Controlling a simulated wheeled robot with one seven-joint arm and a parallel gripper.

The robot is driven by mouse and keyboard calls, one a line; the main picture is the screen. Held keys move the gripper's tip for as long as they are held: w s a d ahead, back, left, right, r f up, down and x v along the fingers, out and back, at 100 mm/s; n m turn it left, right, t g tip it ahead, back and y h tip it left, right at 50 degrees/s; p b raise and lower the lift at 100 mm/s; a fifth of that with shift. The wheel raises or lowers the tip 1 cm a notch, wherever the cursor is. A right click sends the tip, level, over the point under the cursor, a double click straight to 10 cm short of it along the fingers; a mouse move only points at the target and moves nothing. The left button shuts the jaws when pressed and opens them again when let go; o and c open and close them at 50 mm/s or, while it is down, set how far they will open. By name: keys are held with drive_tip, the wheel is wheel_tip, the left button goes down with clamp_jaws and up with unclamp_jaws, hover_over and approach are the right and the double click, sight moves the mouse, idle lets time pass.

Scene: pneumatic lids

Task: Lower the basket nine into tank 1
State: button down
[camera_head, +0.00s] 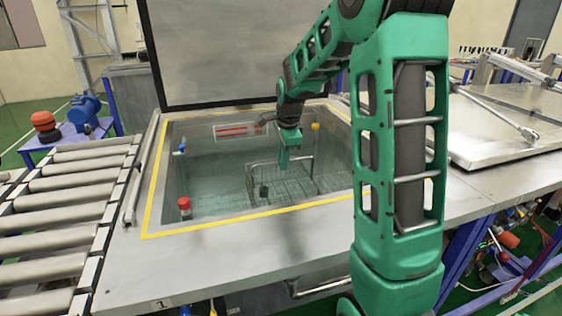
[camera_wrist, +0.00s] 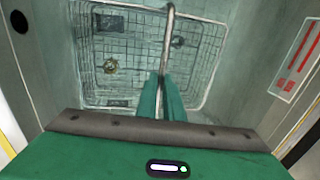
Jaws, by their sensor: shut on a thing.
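The wire basket (camera_head: 300,184) is inside the open tank 1 (camera_head: 210,226), whose opening has a yellow border and whose front edge bears a "1" label. My gripper (camera_head: 288,160) reaches down into the tank and is shut on the basket's handle bar. In the wrist view the two green fingers of my gripper (camera_wrist: 161,84) close on the upright metal handle, with the mesh basket (camera_wrist: 118,45) beyond. Small parts show in the basket. Whether the basket touches the tank floor I cannot tell. No number is readable on it.
The tank's lid (camera_head: 225,50) stands open behind it. A roller conveyor (camera_head: 70,185) is at the left and a closed steel lid (camera_head: 500,130) at the right. A red-capped fitting (camera_head: 184,206) and a red-marked panel (camera_head: 236,130) are inside the tank walls.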

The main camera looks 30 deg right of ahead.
drive_tip(key=shift+s+f, duration=0.2)
drive_tip(key=shift+f, duration=1.05)
idle(0.7)
drive_tip(key=c, duration=1.9)
unclamp_jaws()
drive_tip(key=shift+o, duration=0.4)
drive_tip(key=shift+w+r, duration=0.1)
drive_tip(key=shift+r, duration=0.3)
drive_tip(key=w+d+v, duration=0.1)
drive_tip(key=w+v, duration=0.1)
drive_tip(key=v, duration=1.9)
drive_tip(key=shift+w+r, duration=0.25)
drive_tip(key=shift+r, duration=0.45)
drive_tip(key=shift+a, duration=0.1)
